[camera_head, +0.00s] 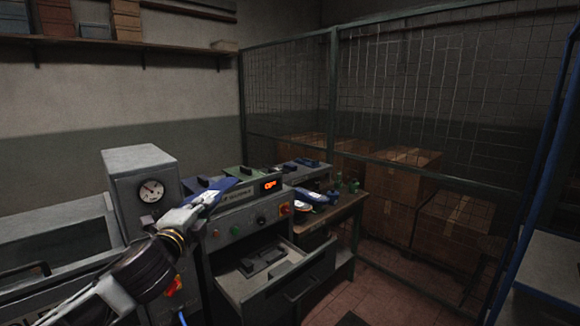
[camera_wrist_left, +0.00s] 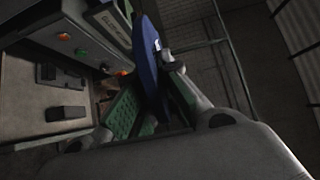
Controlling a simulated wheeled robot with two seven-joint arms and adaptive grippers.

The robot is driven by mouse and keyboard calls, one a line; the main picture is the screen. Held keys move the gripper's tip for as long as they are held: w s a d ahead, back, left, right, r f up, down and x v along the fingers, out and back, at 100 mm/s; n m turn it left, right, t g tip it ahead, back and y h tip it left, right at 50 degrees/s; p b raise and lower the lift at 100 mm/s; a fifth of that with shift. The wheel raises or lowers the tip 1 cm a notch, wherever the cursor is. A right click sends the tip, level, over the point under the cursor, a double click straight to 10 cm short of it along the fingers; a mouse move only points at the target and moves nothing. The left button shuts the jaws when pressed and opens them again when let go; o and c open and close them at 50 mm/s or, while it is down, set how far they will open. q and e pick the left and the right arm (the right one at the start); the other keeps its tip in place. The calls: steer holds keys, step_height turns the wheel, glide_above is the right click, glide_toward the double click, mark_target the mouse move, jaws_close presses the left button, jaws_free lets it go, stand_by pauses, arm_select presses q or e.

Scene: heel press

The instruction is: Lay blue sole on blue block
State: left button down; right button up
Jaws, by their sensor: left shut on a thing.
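My left gripper (camera_head: 207,200) comes in from the left and is shut on the blue sole (camera_head: 222,185), above the front of the grey press. In the left wrist view the blue sole (camera_wrist_left: 151,68) stands edge-on between the green-padded fingers of the left gripper (camera_wrist_left: 150,112). Dark blocks (camera_head: 262,262) lie in the press's open drawer (camera_head: 240,290); they also show in the left wrist view (camera_wrist_left: 68,113). Their colour is too dark to tell, so I cannot pick out the blue block for sure. My right gripper is not in view.
The grey press (camera_head: 236,230) has buttons and a lit red display. A gauge cabinet (camera_head: 143,190) stands left of it. A side table (camera_head: 345,205) at right holds a blue-and-white item (camera_head: 318,197) and small green things. Cardboard boxes (camera_head: 400,185) and a mesh fence stand behind.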

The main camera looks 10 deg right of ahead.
arm_select(q)
steer(key=shift+s+a+f+n+y+p, duration=1.3)
steer(key=shift+a+f, duration=2.15)
steer(key=shift+f, duration=2.65)
steer(key=s+f+p, duration=0.3)
steer(key=s+f, duration=0.3)
steer(key=f, duration=0.6)
steer(key=shift+s+a+y+p, duration=0.15)
steer(key=shift+s+y+p, duration=0.1)
steer(key=shift+y+p, duration=0.15)
steer(key=shift+s+f, duration=0.1)
steer(key=shift+f, duration=0.15)
